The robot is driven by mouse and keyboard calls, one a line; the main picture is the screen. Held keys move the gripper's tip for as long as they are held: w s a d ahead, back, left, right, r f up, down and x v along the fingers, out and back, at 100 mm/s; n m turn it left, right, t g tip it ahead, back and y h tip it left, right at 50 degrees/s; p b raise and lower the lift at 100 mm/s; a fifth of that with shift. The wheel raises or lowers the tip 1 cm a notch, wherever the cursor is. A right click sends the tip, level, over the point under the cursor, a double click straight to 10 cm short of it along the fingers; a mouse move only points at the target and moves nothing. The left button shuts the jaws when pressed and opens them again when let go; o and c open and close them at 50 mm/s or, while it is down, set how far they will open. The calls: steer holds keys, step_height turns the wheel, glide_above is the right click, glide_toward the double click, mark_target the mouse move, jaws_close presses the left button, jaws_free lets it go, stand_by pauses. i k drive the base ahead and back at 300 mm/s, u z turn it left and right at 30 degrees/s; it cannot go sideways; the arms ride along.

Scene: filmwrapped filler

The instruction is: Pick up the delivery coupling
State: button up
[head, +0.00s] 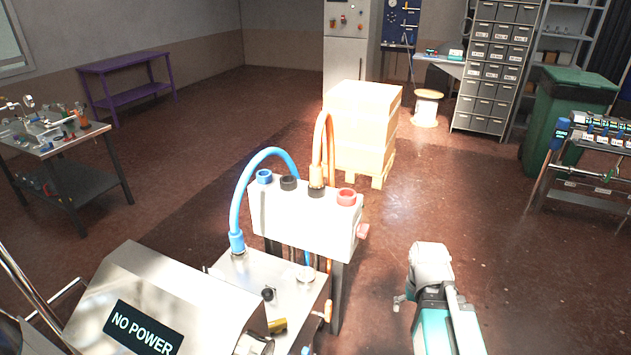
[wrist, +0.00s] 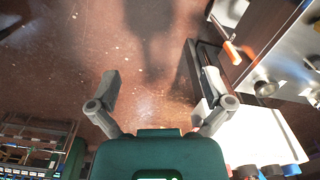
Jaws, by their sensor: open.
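The filling machine has a white port block (head: 300,220) with blue, black and red collars along its top. A copper-coloured coupling (head: 316,176) on an orange hose (head: 324,128) stands upright at one black collar. A blue coupling (head: 237,241) ends a blue hose (head: 262,158) at the machine's steel top. No label shows which coupling is the delivery one. My gripper is open and empty in the wrist view (wrist: 163,86), with bare floor between its fingers. In the head view, my arm is right of the block, apart from it; the fingers are mostly hidden.
The port block (wrist: 268,137) and an orange-tipped lever (wrist: 231,52) lie close to the right finger in the wrist view. A stack of cartons (head: 362,125) on a pallet stands behind the machine. A "NO POWER" display (head: 143,327) is at front left.

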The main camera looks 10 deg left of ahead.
mark_target(317, 172)
steer(key=k, duration=1.3)
steer(key=z, duration=0.15)
steer(key=i, duration=1.75)
steer(key=u, duration=0.85)
